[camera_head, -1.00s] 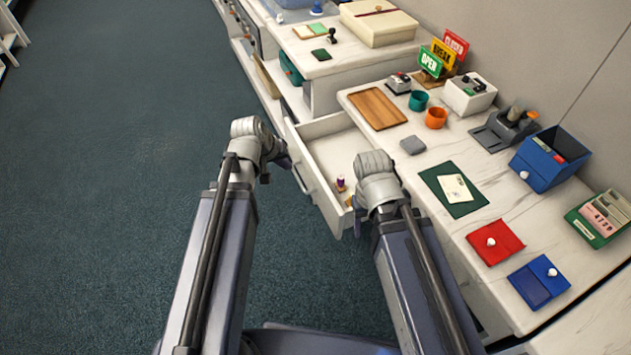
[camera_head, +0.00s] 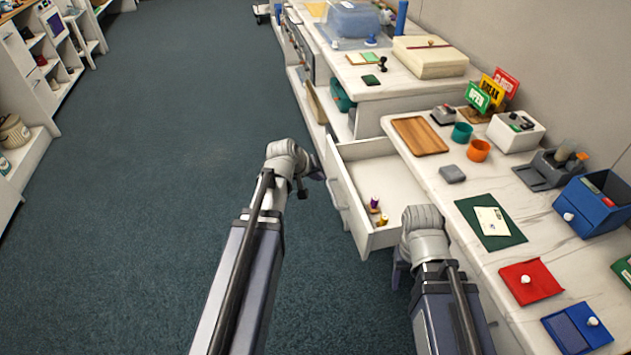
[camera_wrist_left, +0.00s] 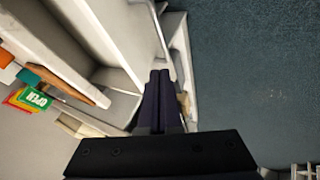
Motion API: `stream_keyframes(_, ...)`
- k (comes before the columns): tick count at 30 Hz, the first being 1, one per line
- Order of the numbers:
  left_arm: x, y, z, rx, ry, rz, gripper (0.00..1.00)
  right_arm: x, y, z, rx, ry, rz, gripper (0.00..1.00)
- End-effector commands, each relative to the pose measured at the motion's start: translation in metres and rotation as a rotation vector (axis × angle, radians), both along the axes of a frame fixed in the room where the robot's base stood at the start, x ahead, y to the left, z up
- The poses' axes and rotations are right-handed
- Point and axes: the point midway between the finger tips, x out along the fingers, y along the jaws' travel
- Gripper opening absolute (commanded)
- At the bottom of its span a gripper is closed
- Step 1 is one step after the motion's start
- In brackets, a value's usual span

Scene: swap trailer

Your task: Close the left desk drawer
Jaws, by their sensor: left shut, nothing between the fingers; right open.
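The left desk drawer (camera_head: 386,182) is a white box pulled out from under the marble-topped desk (camera_head: 440,160). A few small spools (camera_head: 376,212) stand in its near end. My left gripper (camera_head: 318,170) is at the outer side of the drawer front (camera_head: 349,205), near its far end; its fingers are mostly hidden behind my wrist. In the left wrist view my left gripper (camera_wrist_left: 160,76) is shut and empty, close beside a white panel. I cannot tell whether it touches. My right gripper (camera_head: 399,270) is low by the drawer's near end, open and mostly hidden by its wrist.
Another counter (camera_head: 385,75) with an open lower compartment stands beyond. Shelves (camera_head: 35,75) line the far left. The carpet between is clear.

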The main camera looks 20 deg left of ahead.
Motion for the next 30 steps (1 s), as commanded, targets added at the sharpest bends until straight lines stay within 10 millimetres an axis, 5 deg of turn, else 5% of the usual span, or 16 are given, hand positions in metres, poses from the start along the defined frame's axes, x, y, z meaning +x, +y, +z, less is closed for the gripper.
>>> stream_keyframes(8, 0.029, -0.008, -0.043, 0.001, 0.0, -0.001, 0.0, 0.0, 0.0, -0.043, 0.0, 0.0, 0.0, 0.6)
stream_keyframes(18, 0.047, -0.039, -0.036, 0.001, 0.0, -0.002, 0.0, 0.0, 0.0, -0.036, 0.0, 0.0, 0.0, 0.6)
stream_keyframes(30, 0.049, -0.042, -0.036, 0.001, 0.0, -0.001, 0.0, 0.0, 0.0, -0.036, 0.0, 0.0, 0.0, 0.6)
